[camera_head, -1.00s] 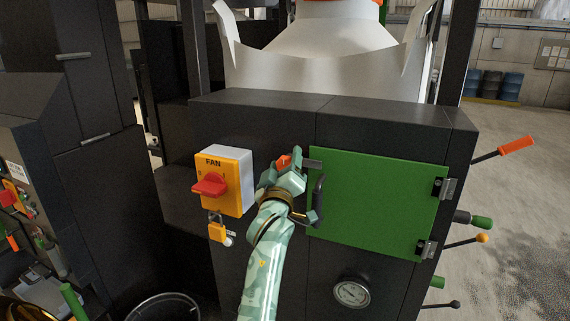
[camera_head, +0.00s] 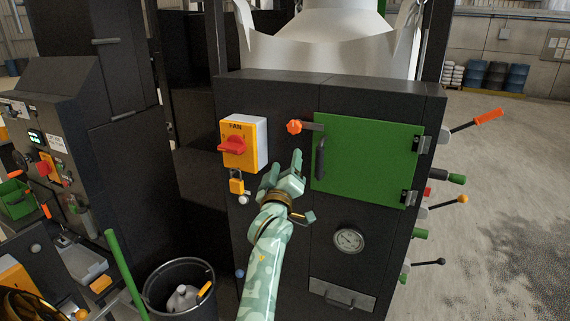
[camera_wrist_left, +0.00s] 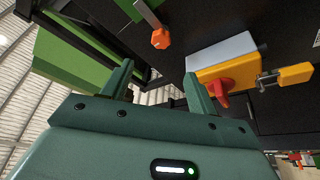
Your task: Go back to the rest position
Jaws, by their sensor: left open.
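My left gripper (camera_head: 283,168) is open and empty in front of the black cabinet (camera_head: 280,220), between the fan switch and the green door (camera_head: 365,160). Its fingers point up, below the orange latch knob (camera_head: 294,127) and apart from it. In the left wrist view the two fingers (camera_wrist_left: 158,75) stand apart with nothing between them. The orange knob (camera_wrist_left: 160,38) and the red fan handle (camera_wrist_left: 222,90) show beyond them. The green door looks shut, its black handle (camera_head: 320,158) on its left side. My right gripper is not in view.
The yellow fan switch box (camera_head: 239,143) with a padlock (camera_head: 237,187) is left of the gripper. Levers, one with an orange grip (camera_head: 488,117), stick out at the cabinet's right. A black bin (camera_head: 165,300) holding a bottle stands lower left. Open floor (camera_head: 510,200) lies at right.

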